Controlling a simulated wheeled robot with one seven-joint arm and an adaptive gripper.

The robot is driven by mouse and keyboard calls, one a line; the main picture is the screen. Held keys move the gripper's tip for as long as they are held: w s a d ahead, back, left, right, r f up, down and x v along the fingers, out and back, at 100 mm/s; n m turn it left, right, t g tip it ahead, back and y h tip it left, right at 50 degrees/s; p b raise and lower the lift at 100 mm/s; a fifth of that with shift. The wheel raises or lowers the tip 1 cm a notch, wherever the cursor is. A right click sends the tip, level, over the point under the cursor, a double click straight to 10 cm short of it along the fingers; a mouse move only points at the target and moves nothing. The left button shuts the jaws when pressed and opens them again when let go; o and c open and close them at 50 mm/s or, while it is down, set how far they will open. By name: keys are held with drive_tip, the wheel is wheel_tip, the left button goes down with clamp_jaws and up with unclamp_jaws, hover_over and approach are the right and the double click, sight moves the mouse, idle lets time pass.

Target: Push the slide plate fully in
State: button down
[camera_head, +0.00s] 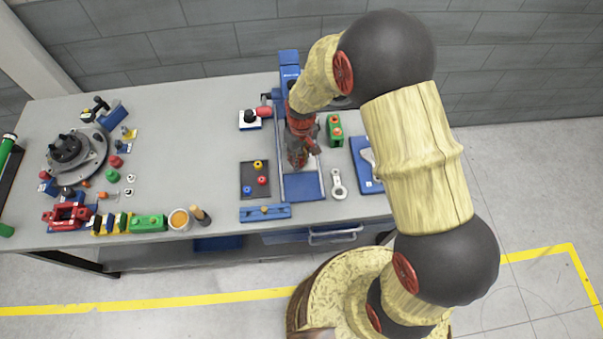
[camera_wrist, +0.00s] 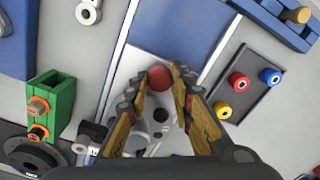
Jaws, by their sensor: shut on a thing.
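The slide fixture is a long blue bed (camera_head: 304,187) with pale side rails, running from the back of the bench to its front edge. Its bare blue end also shows in the wrist view (camera_wrist: 180,25). The pale grey slide plate (camera_wrist: 122,75) lies between the rails, partly hidden by my gripper. A round red knob (camera_wrist: 160,78) stands on the plate. My gripper (camera_wrist: 161,84) is shut on this knob, one finger on each side. In the head view my gripper (camera_head: 297,160) is over the bed, and the knob is hidden there.
A dark tray with coloured pegs (camera_head: 254,180) lies left of the bed. A green block (camera_head: 335,130), a metal wrench (camera_head: 338,184) and a blue panel (camera_head: 366,165) lie to the right. A blue bar (camera_head: 265,212) is at the front.

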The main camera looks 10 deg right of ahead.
drive_tip(key=w, duration=0.7)
drive_tip(key=shift+d+b, duration=0.1)
drive_tip(key=shift+b, duration=0.3)
drive_tip(key=shift+w, duration=0.3)
drive_tip(key=shift+r, duration=0.1)
drive_tip(key=c, duration=1.7)
unclamp_jaws()
drive_tip(key=shift+w, duration=0.15)
drive_tip(key=shift+o, duration=0.8)
drive_tip(key=r, duration=1.1)
drive_tip(key=shift+d+r, duration=0.2)
drive_tip(key=shift+r, duration=0.2)
